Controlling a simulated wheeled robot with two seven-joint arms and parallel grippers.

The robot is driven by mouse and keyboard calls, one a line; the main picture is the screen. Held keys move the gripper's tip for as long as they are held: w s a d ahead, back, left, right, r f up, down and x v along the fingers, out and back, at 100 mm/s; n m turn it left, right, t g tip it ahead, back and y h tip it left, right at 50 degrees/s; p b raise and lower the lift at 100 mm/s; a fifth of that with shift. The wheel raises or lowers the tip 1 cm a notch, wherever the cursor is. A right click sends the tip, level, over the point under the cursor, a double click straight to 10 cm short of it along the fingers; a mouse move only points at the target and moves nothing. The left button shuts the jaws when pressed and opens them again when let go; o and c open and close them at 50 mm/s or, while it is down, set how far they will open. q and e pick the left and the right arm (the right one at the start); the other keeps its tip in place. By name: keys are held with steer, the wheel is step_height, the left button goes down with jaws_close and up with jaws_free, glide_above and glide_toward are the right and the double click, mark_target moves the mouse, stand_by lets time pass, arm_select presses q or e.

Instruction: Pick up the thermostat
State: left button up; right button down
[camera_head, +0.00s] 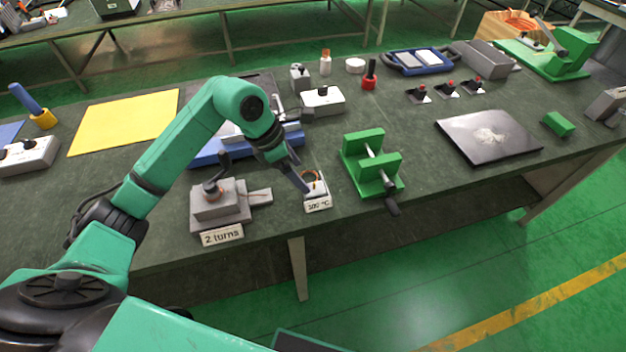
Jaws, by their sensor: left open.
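My left arm reaches in from the left over the workbench, and its left gripper (300,184) points down at a small white unit (319,190) with a copper-coloured ring. The unit, which may be the thermostat, stands at the bench's front edge behind a "200 °C" label (318,205). The left fingers are open and beside or over the unit. They partly cover it, and I cannot tell whether they touch it. My right gripper is not in view.
A grey clamp block (220,205) with a "2 turns" label stands left of the unit. A green fixture (371,163) stands close on the right. A dark plate (488,137) lies farther right.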

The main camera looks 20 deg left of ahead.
mark_target(313, 189)
arm_select(q)
steer(key=p+x, duration=0.2)
steer(key=x, duration=0.5)
steer(key=shift+p, duration=0.3)
steer(key=shift+f, duration=0.25)
steer(key=shift+c, duration=0.6)
steer(key=c, duration=1)
jaws_close()
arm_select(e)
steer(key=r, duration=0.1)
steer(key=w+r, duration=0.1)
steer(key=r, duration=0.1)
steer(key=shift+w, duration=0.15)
arm_select(q)
steer(key=shift+r, duration=0.1)
